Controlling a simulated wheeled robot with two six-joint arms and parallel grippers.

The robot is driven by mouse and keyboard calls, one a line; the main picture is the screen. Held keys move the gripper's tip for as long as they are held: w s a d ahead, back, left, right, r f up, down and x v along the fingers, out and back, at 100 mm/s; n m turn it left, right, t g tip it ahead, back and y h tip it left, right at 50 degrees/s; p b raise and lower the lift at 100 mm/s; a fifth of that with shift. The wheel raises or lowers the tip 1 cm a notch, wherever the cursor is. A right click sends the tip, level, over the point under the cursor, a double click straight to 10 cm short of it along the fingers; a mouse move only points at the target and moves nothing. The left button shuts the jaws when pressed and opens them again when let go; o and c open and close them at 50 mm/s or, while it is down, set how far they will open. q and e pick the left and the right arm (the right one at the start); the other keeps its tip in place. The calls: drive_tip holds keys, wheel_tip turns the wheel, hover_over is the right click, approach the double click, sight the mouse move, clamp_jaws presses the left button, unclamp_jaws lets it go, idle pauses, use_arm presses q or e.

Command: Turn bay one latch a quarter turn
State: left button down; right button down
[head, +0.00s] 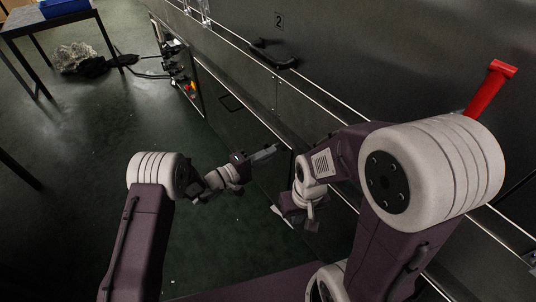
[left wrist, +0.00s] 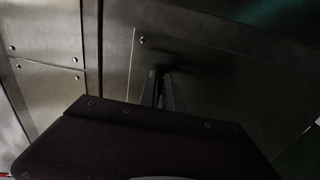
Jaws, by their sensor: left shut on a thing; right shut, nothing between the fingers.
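My left gripper (head: 262,156) reaches from the left to the lower metal panel (head: 232,112) of the dryer. In the left wrist view its two fingers (left wrist: 160,92) are close together in front of a metal panel. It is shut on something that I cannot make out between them. I cannot pick out the bay one latch in either view. My right gripper (head: 311,226) is shut and empty, pointing down beside the dryer's lower side, below and right of the left one.
A black handle (head: 273,53) sits on the dryer wall under a "2" label (head: 279,20). A red lever (head: 491,88) sticks up at the right. A control box (head: 174,66) with cables stands beyond. A table (head: 45,24) with a blue bin is far left.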

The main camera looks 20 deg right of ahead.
use_arm(q)
drive_tip(key=c, duration=1.5)
unclamp_jaws()
drive_tip(key=shift+c, duration=0.2)
drive_tip(key=p+v, duration=0.4)
drive_tip(key=v, duration=0.5)
